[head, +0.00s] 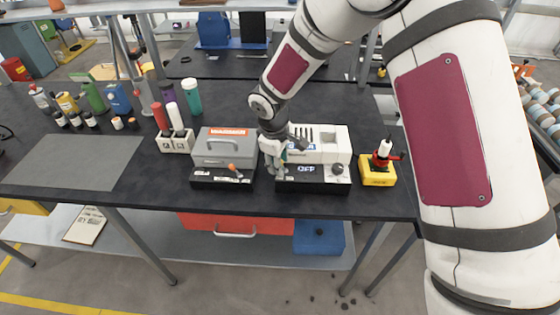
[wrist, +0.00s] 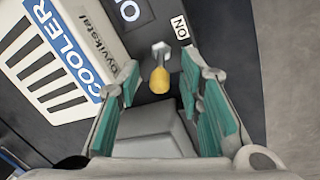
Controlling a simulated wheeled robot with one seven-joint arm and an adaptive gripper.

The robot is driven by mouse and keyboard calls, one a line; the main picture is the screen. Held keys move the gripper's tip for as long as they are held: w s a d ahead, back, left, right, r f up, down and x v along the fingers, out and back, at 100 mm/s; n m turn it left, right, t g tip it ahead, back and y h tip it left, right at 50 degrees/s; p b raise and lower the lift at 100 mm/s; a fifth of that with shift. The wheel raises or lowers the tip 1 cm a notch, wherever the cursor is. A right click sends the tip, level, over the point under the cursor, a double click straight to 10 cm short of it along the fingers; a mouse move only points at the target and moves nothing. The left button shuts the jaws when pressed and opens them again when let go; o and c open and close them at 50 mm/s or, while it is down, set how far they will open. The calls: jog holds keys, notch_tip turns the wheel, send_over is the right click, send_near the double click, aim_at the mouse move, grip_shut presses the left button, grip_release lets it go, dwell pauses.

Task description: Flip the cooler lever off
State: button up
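The cooler is a white slotted box (head: 325,142) on a black base, and it also shows at upper left in the wrist view (wrist: 60,60) with a blue COOLER label. Its small display (head: 306,169) appears to read OFF. The cooler lever (wrist: 160,79), yellow-tipped with a metal root, stands near an ON label (wrist: 180,27). My gripper (wrist: 165,105) is open, its green-padded fingers apart on either side of the lever in the wrist view. I cannot tell contact. In the head view my gripper (head: 274,160) is at the cooler's left end and hides the lever.
A grey box (head: 222,147) with an orange-tipped lever (head: 232,168) stands close to the left of my gripper. A dark knob (head: 338,168) is on the cooler's right. A yellow block (head: 378,173) stands farther right. A grey mat (head: 75,162) lies clear at left.

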grip_shut()
jog(key=shift+a+f+h+b, duration=0.2)
jog(key=shift+h+b, duration=0.2)
jog(key=shift+b, duration=0.2)
jog(key=shift+h+b, duration=0.4)
jog(key=shift+b, duration=0.05)
grip_release()
